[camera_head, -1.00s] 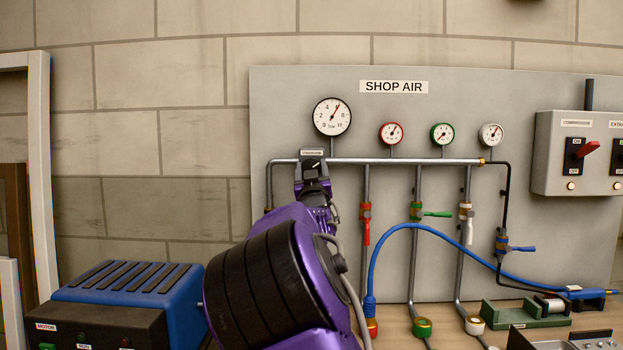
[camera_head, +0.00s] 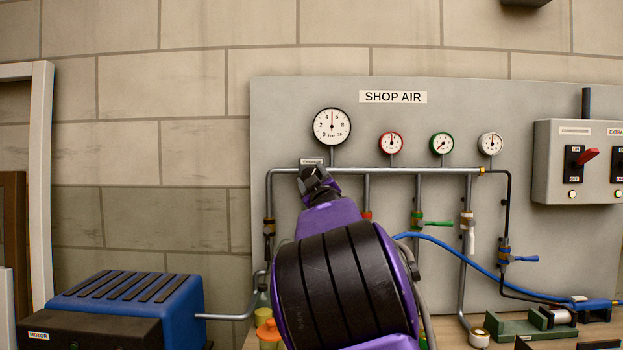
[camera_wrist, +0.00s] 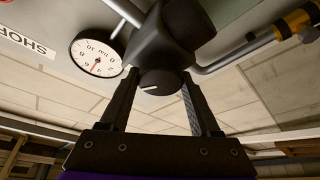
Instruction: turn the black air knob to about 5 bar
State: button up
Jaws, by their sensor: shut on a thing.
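The black air knob (camera_wrist: 158,83), with a white pointer mark on its face, sits between the two fingers of my gripper (camera_wrist: 158,79) in the wrist view. My gripper is shut on it, one finger on each side. In the head view my gripper (camera_head: 315,183) is at the pipe's left end, tilted, and its fingers largely hide the knob. The large white gauge (camera_head: 332,126) is just above. Its red needle points nearly straight up, between 4 and 6, at about 5 bar. The gauge also shows upside down in the wrist view (camera_wrist: 96,54).
Small red (camera_head: 391,143), green (camera_head: 441,143) and white (camera_head: 490,144) gauges stand right of the large one. Valves with red, green, white and blue levers hang below the pipe (camera_head: 420,170). A blue hose (camera_head: 455,248) and a switch box (camera_head: 577,160) are at right.

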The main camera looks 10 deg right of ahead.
jog(key=o, duration=1.4)
jog(key=shift+s, duration=0.15)
jog(key=b+v, duration=0.1)
jog(key=v, duration=1.6)
jog(key=shift+s, duration=0.1)
